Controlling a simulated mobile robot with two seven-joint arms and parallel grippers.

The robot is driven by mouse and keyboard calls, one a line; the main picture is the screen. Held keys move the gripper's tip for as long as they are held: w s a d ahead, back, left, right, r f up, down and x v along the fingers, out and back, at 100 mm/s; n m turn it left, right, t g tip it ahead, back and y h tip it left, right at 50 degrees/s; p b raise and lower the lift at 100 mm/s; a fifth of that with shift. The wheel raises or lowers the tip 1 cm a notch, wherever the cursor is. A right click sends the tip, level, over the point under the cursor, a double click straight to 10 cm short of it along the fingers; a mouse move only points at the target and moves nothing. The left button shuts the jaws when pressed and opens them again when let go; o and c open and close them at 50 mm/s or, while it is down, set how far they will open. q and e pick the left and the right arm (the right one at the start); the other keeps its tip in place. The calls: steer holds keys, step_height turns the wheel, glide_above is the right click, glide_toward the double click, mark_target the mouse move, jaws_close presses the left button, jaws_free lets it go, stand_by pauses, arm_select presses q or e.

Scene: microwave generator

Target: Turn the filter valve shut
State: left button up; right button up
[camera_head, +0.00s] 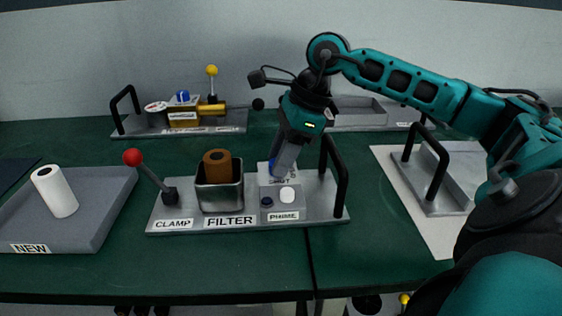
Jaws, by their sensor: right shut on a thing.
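The filter station is a grey plate (185,219) with "CLAMP", "FILTER" and "PRIME" labels. A brown filter cartridge (217,163) stands upright in a metal cup (219,195). My right gripper (280,167) points down at the raised block right of the cup, shut on the filter valve. Only a bit of blue, seemingly the valve's handle (272,168), shows beside the fingers; the rest is hidden. A partly covered label, seemingly ending in "UT", is in front of it. I cannot read the valve's angle. My left gripper is out of view.
A red-knobbed clamp lever (149,175) leans left of the cup. A black handle (341,180) stands right of the valve. A tray marked "NEW" (100,222) holds a white cylinder (54,191). Another station with a yellow-knobbed lever (212,84) is behind. The front table strip is clear.

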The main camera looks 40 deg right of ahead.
steer(key=m+b, duration=0.1)
steer(key=m, duration=0.2)
steer(key=shift+s+t+h, duration=0.1)
steer(key=shift+t+h, duration=0.3)
steer(key=m+t+h, duration=0.1)
steer(key=m, duration=0.3)
steer(key=shift+a, duration=0.2)
steer(key=m+h, duration=0.1)
steer(key=m, duration=0.2)
steer(key=shift+a, duration=0.1)
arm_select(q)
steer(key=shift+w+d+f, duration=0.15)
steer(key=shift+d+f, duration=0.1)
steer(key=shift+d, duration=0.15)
arm_select(e)
steer(key=shift+m+h, duration=0.5)
steer(key=shift+m, duration=0.1)
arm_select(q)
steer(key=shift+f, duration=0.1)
arm_select(e)
steer(key=o, duration=1)
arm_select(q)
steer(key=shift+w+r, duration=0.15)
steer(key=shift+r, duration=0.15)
arm_select(e)
steer(key=shift+o, duration=0.2)
